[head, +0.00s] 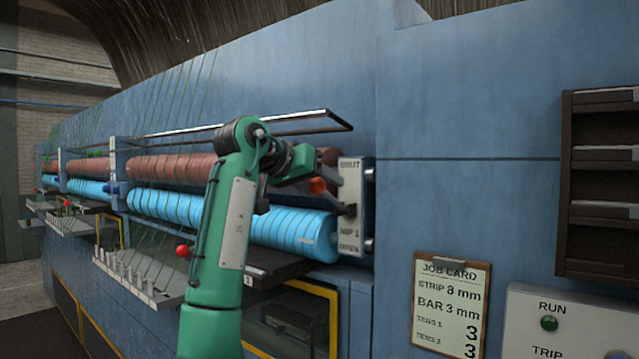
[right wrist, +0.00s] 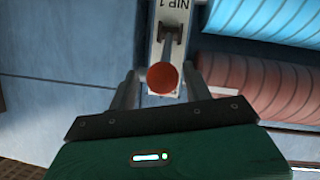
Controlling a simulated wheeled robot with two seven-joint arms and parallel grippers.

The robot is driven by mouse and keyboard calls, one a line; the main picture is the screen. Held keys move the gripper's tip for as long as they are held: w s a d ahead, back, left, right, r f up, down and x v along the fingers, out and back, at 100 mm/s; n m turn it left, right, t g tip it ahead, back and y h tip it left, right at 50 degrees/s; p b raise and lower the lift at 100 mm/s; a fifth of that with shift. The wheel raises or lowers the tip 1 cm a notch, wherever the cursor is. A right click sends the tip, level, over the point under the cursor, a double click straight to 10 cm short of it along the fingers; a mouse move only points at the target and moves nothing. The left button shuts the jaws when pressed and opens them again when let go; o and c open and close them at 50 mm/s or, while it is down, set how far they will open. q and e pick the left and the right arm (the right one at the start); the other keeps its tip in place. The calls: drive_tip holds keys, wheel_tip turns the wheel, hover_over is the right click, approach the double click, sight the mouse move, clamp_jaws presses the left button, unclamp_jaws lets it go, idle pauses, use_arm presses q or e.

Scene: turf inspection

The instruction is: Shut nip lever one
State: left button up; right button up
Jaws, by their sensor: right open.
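Nip lever one has a red ball knob (head: 317,185) on a dark arm that comes out of a white plate (head: 350,185) marked SHUT at the top and NIP 1 lower down. The lever sticks out from the plate, its knob above its pivot in the head view; its exact setting is hard to tell. My right gripper (head: 308,172) is at the knob with its jaws open. In the right wrist view the red knob (right wrist: 163,78) lies between the two spread fingers, with a gap on each side. My left gripper is not in view.
Blue rolls (head: 290,232) and red-brown rolls (head: 170,168) lie left of the plate, under a metal rail (head: 240,124). Another red knob (head: 182,251) shows farther left. A job card (head: 450,305), RUN panel (head: 549,323) and dark rack (head: 600,185) are on the right.

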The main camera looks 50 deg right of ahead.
drive_tip(key=shift+w+a+r+b, duration=0.1)
drive_tip(key=shift+w+a+b, duration=0.1)
drive_tip(key=shift+a+b, duration=0.25)
drive_tip(key=b+v, duration=0.4)
drive_tip(key=v, duration=0.9)
drive_tip(key=shift+s+d, duration=0.1)
